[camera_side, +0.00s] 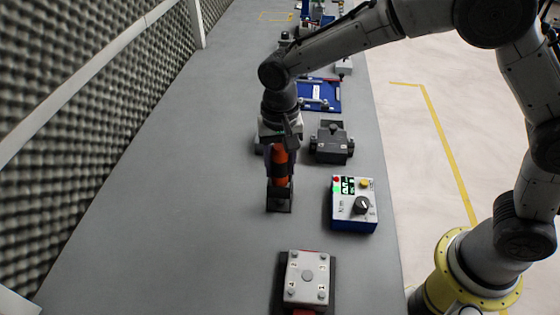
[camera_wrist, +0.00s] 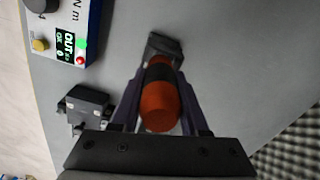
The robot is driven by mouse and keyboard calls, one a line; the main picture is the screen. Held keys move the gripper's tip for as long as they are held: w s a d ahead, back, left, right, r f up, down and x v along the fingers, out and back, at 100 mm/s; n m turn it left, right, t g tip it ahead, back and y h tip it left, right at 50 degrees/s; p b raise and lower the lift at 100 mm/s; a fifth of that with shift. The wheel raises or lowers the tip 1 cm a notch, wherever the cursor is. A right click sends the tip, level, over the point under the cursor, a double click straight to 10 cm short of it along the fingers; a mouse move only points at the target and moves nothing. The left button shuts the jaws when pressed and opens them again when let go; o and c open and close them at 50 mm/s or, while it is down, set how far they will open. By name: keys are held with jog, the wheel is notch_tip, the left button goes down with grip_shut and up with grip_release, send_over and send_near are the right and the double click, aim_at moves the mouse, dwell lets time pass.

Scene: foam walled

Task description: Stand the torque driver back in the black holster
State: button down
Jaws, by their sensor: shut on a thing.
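The torque driver (camera_side: 280,166) is orange with a dark band. It looks about upright, its lower end at the black holster (camera_side: 279,205) on the grey bench. My gripper (camera_side: 281,150) is shut on the driver's upper part from above. In the wrist view the driver's orange end (camera_wrist: 160,107) lies between the two fingers of my gripper (camera_wrist: 160,112). The holster (camera_wrist: 166,46) shows just past the driver's dark band. The driver's lower tip is hidden, so I cannot tell how deep it sits in the holster.
A blue-and-white control box (camera_side: 352,204) with a dial and lit display stands right of the holster. A dark device (camera_side: 332,143) is behind it. A grey bolted plate block (camera_side: 307,277) is in front. Foam wall (camera_side: 80,110) lines the left; the bench's left side is clear.

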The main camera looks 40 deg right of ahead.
jog(key=shift+c, duration=1.7)
grip_release()
jog(key=shift+f, duration=0.1)
notch_tip(320, 180, up, 14)
jog(key=shift+f, duration=0.1)
